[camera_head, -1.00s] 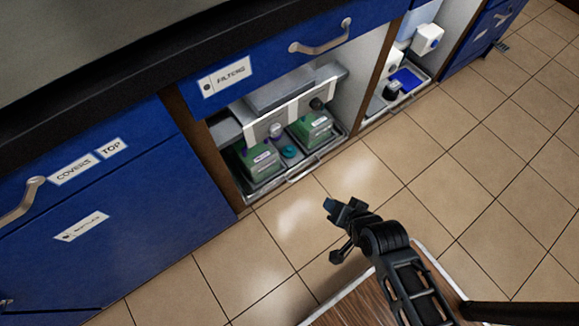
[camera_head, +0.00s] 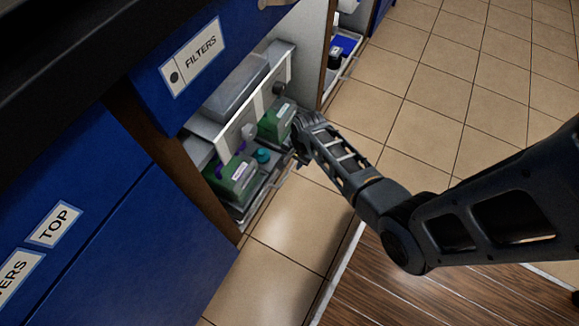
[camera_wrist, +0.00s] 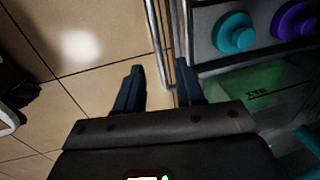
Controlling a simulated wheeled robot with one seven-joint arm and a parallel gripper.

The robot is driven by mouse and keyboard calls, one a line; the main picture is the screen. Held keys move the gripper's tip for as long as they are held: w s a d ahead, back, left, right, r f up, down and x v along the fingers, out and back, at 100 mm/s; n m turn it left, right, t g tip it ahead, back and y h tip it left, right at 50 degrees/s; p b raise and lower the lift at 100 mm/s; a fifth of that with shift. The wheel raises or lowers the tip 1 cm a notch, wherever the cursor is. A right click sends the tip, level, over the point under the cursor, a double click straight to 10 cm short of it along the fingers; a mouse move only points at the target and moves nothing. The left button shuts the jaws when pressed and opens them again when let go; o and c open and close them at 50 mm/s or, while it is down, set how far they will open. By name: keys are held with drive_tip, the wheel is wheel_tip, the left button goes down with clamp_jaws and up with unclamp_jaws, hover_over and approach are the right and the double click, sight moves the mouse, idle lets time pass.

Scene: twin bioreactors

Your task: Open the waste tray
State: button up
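A grey pull-out tray (camera_head: 242,222) with green containers sits low in the open cabinet under the FILTERS drawer. No waste label is readable on it. Its thin metal handle (camera_wrist: 155,35) runs along the tray front in the wrist view. My gripper (camera_wrist: 159,66) is open, its two dark fingers apart on either side of the lower end of the handle bar. I cannot tell whether a finger touches it. In the head view, my arm's end hides part of the tray's front right, and the fingers are hard to make out.
A green container (camera_head: 234,178) and a second one (camera_head: 275,121) stand in the tray. Another tray with a blue item (camera_head: 345,44) is farther back. The tiled floor (camera_head: 430,100) is clear.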

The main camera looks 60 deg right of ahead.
sight(290, 167)
drive_tip(key=f+b, duration=0.1)
drive_tip(key=f, duration=0.3)
drive_tip(key=shift+w+b, duration=0.4)
drive_tip(key=shift+c, duration=0.2)
clamp_jaws()
